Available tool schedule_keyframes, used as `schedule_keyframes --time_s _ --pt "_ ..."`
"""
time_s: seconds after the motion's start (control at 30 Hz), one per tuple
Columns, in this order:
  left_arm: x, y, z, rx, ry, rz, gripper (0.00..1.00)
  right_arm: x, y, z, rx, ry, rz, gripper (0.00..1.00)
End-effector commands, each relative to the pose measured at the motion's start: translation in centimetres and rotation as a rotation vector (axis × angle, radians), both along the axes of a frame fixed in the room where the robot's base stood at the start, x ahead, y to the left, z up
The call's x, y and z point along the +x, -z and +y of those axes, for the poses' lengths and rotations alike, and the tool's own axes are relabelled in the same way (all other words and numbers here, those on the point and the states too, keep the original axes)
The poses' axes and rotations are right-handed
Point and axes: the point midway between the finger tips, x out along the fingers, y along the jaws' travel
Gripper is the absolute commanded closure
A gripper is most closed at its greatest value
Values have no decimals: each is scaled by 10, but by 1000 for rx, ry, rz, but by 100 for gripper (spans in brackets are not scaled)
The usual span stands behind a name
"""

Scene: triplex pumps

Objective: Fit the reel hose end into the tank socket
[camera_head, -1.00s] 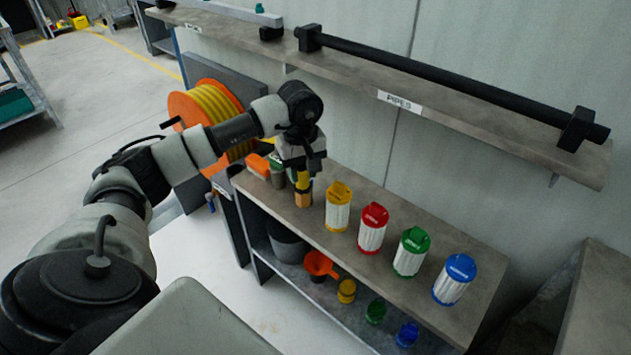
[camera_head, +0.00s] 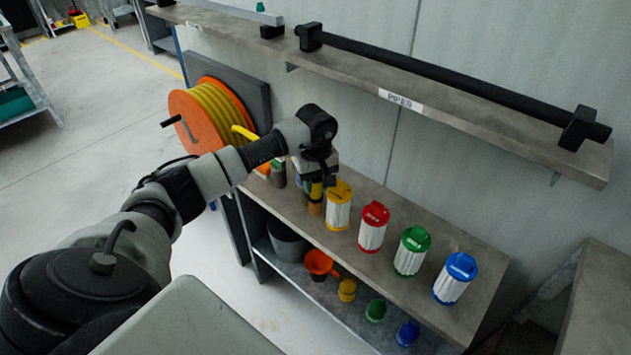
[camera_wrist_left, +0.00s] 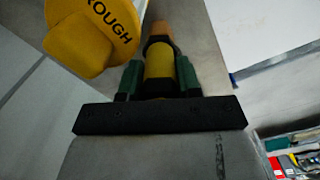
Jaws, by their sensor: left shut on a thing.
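My left gripper (camera_head: 316,192) is shut on the reel hose end, a yellow cylinder with a tan tip (camera_head: 316,208), above the bench. In the left wrist view the hose end (camera_wrist_left: 159,62) sits between the green finger pads (camera_wrist_left: 158,80), its tip pointing away. The orange reel (camera_head: 208,118), wound with yellow hose, stands at the back left; a yellow length sticks out towards my arm, which hides what lies beyond. I cannot make out a tank socket in either view. My right gripper is not in view.
A yellow-lidded canister (camera_head: 338,207) stands close right of the gripper; its lid (camera_wrist_left: 88,38) reads "ROUGH". Red (camera_head: 373,228), green (camera_head: 411,252) and blue (camera_head: 455,279) canisters follow. A shelf with a black pipe (camera_head: 440,80) runs above. A grey bucket (camera_head: 287,241) and orange funnel (camera_head: 320,263) sit below.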

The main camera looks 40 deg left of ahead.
Motion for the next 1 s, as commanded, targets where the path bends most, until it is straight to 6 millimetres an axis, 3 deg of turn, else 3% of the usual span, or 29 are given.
schedule_keyframes --time_s 0.23,0.27,0.4,0.8,1.0 --pt "0 1 0 0 0 -1 100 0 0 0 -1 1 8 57" --pt "0 2 0 0 0 0 64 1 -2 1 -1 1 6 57" --pt "0 2 0 0 0 0 42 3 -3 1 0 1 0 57" --pt "0 -3 0 0 0 0 41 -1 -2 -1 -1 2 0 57" --pt "1 -42 1 3 1 -5 41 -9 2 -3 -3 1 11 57"
